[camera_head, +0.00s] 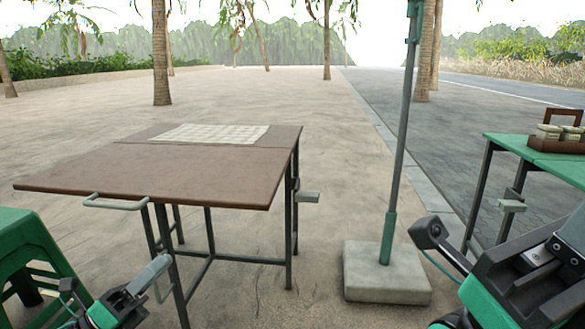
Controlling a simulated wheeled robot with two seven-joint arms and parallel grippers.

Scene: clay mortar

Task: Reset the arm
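My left gripper (115,292) is at the bottom left, in front of the brown table and beside the green stool. It is cut off by the lower edge, and I cannot tell whether it is open or shut. Nothing is seen held in it. My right arm (530,275) shows large at the bottom right, with a dark end part raised towards the concrete base. I cannot make out its fingertips or whether it is open or shut. Both arms look bent low and close to my body.
A brown folding table (150,172) with a pale checked mat (210,133) stands ahead. A pole (400,140) rises from a concrete base (385,272). A green table (545,158) carries a brown tray (555,145) at right. A green stool (25,250) is at left. Open pavement lies beyond.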

